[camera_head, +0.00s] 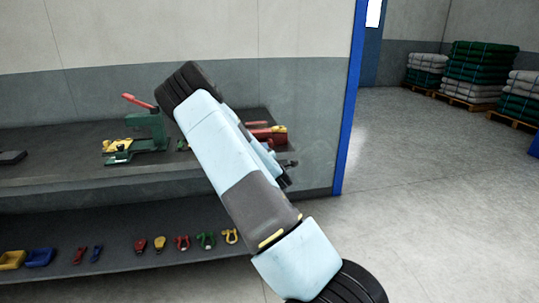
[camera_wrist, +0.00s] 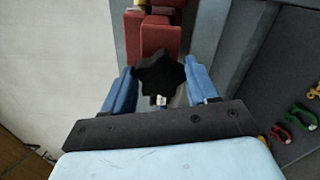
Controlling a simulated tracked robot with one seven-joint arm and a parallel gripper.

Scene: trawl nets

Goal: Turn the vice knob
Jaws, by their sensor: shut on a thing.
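The red vice (camera_wrist: 160,38) is at the top middle of the wrist view, with its black star-shaped knob (camera_wrist: 158,76) facing the camera. My gripper (camera_wrist: 160,72) has one blue finger on each side of the knob and is shut on it. In the head view the red vice (camera_head: 270,133) shows at the right end of the bench, partly hidden behind my arm. The knob and my fingertips are mostly covered by my arm there, so their contact cannot be made out from that side.
The grey bench (camera_head: 60,170) also holds a green tool with a red lever (camera_head: 150,130). A lower shelf (camera_head: 130,275) carries several coloured shackles and small bins. A blue post (camera_head: 350,110) stands right of the bench. Open floor (camera_head: 420,190) lies to the right, with stacked nets on pallets behind.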

